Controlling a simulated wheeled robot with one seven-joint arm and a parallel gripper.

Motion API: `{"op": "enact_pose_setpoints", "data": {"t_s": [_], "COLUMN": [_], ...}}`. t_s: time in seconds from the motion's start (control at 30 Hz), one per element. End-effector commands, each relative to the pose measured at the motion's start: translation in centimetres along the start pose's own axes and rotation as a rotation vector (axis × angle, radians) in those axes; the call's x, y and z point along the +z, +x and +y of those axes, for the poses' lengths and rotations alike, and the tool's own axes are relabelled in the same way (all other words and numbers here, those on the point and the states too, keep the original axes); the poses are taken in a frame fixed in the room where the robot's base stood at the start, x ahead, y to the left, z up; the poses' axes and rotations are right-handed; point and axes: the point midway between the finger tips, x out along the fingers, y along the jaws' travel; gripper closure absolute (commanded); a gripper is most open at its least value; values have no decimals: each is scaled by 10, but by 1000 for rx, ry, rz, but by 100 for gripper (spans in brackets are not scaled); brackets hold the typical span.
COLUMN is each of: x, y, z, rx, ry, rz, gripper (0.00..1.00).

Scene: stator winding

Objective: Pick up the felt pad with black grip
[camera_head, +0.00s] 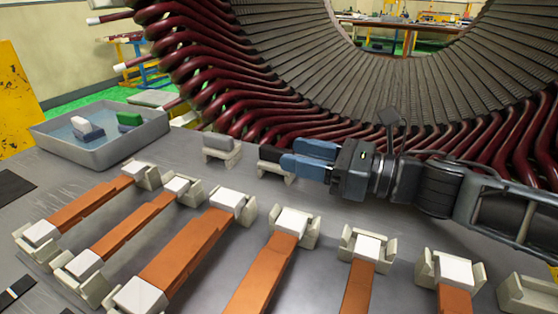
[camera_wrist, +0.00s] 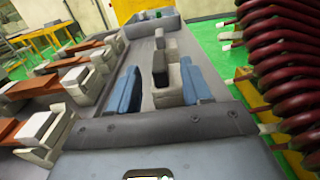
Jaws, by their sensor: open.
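The felt pad with black grip (camera_head: 268,153) sits in a pale holder (camera_head: 270,170) on the grey table. In the wrist view its black top (camera_wrist: 160,62) shows between and just beyond my two blue fingers. My gripper (camera_head: 290,157) is open and empty, its fingers pointing left in the head view. In the wrist view (camera_wrist: 158,75) one finger lies on each side of the pad's line. In the head view the fingers partly cover the pad's right end and its holder. I cannot tell whether the fingers touch it.
A similar grey piece (camera_head: 220,142) sits in a holder to the left. A grey bin (camera_head: 140,137) beyond holds a white-topped and a green-topped block. Several copper-coloured bars (camera_head: 185,250) with white ends lie in holders nearer. The stator with dark red coils (camera_head: 240,105) rises close behind.

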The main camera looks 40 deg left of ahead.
Motion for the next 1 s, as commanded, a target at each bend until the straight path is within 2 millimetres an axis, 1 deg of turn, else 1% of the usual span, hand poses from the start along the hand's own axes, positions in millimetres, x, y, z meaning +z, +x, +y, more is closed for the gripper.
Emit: {"op": "enact_pose_setpoints", "data": {"t_s": [0.1,0.2,0.3,0.4,0.6,1.0], "x": [2,2,2,2,2,2], "y": [18,32,42,45,46,45], "z": [1,1,0,0,0,0], "rx": [4,2,0,-2,-2,-1], "ry": [-1,-1,-1,0,0,0], "rz": [1,2,2,1,1,1], "gripper": [51,51,51,51,51,89]}}
